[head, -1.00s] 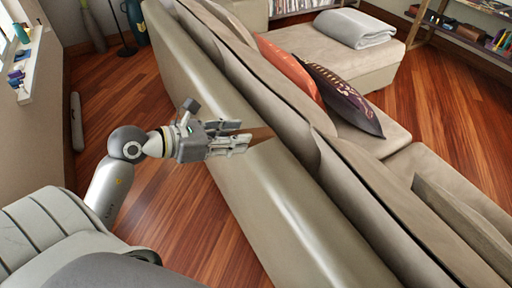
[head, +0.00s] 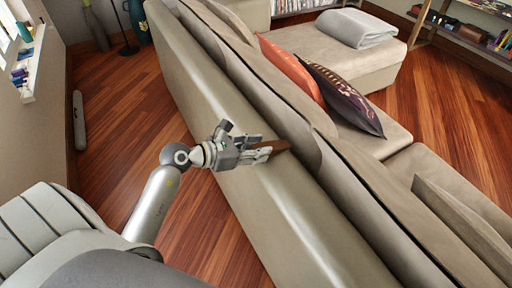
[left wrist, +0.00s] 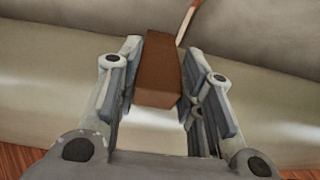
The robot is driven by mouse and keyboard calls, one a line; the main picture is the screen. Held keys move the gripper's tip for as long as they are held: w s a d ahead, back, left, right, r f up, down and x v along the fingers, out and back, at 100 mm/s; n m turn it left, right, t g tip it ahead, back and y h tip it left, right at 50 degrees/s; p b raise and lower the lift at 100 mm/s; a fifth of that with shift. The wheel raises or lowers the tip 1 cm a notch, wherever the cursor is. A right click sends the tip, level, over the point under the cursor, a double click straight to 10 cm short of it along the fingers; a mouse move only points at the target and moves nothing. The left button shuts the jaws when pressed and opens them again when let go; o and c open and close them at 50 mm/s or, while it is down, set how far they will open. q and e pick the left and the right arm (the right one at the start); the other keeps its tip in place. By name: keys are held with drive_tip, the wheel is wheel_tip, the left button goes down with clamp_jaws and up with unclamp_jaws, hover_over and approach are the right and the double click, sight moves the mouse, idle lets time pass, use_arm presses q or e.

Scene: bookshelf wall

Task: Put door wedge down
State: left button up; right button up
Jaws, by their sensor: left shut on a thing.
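The door wedge (left wrist: 160,72) is a brown, wood-coloured block. It sits between the two fingers of my left gripper (left wrist: 157,98) in the left wrist view. In the head view, the left gripper (head: 262,153) is shut on the door wedge (head: 277,146), whose brown end sticks out past the fingertips. The gripper is at the back of the beige sofa (head: 205,90), over its top ledge near the back cushions. I cannot tell whether the wedge touches the sofa. My right gripper is not in view.
An orange cushion (head: 290,68) and a dark patterned cushion (head: 343,98) lean on the sofa seat. A folded grey blanket (head: 356,28) lies on the far seat. A windowsill (head: 32,60) with small items is at left.

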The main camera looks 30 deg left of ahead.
use_arm(q)
drive_tip(key=shift+f, duration=0.15)
drive_tip(key=o, duration=1)
drive_tip(key=shift+o, duration=0.2)
drive_tip(key=shift+r, duration=0.25)
drive_tip(key=b+v, duration=0.1)
drive_tip(key=v, duration=1.1)
